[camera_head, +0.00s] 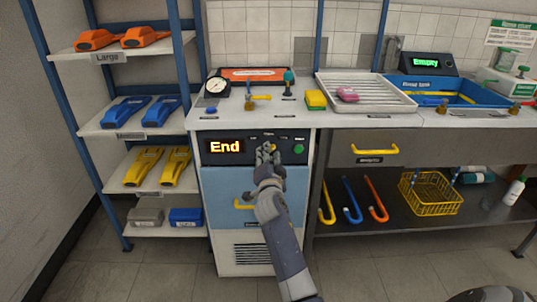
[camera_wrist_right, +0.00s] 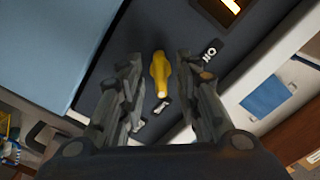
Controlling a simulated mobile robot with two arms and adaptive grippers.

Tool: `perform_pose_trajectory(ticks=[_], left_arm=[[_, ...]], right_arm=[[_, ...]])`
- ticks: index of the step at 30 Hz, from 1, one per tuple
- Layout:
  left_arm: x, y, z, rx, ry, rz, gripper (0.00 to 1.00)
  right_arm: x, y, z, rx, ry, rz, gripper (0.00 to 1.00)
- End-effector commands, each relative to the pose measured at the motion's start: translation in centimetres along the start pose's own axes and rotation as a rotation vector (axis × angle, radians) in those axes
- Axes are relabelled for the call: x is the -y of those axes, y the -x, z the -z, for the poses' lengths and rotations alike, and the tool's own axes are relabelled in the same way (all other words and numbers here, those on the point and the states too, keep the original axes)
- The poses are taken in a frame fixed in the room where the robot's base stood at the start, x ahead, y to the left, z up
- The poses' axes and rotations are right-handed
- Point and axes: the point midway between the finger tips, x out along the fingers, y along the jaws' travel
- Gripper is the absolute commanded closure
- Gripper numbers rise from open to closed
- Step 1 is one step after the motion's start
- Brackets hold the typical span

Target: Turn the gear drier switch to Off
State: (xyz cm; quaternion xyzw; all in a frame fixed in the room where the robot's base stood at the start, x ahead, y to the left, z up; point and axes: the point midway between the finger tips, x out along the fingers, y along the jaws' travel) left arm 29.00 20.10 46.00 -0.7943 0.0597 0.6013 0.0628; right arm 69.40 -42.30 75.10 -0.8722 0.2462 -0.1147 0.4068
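The gear drier (camera_head: 256,222) is a blue-and-white cabinet with a dark control panel and an amber display (camera_head: 224,146) reading "End". Its yellow switch (camera_wrist_right: 159,75) shows in the right wrist view as an elongated knob on the dark panel, with small white labels around it. My right gripper (camera_wrist_right: 160,66) is open, with one finger on each side of the switch. Whether the fingers touch it I cannot tell; gaps show on both sides. In the head view my right gripper (camera_head: 268,154) is in front of the panel and mostly covers the switch. My left gripper is out of view.
A green button (camera_head: 299,149) is on the panel right of my gripper. Below is a yellow drawer handle (camera_head: 244,205). A shelf with coloured items (camera_head: 141,110) stands left. A workbench with a white tray (camera_head: 366,94) and blue tank (camera_head: 440,92) stands right.

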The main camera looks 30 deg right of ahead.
Motion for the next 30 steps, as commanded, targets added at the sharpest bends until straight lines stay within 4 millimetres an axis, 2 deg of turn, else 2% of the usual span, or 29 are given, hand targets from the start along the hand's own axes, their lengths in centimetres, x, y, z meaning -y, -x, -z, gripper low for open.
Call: perform_pose_trajectory(ticks=[3, 7, 8, 20, 30], left_arm=[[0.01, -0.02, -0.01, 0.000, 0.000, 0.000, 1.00], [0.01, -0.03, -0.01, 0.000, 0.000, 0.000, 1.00], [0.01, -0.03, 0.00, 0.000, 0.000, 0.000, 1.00], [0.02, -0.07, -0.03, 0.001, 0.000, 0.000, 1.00], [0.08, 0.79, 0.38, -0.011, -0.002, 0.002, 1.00]], right_arm=[[-0.01, 0.00, -0.01, 0.000, 0.000, 0.000, 0.69], [-0.02, 0.00, -0.02, 0.000, 0.000, 0.000, 0.99], [-0.02, 0.00, -0.01, 0.000, 0.000, 0.000, 1.00], [-0.04, -0.01, -0.02, 0.000, 0.028, 0.000, 1.00], [-0.10, 0.01, -0.06, 0.001, 0.234, -0.001, 1.00]])
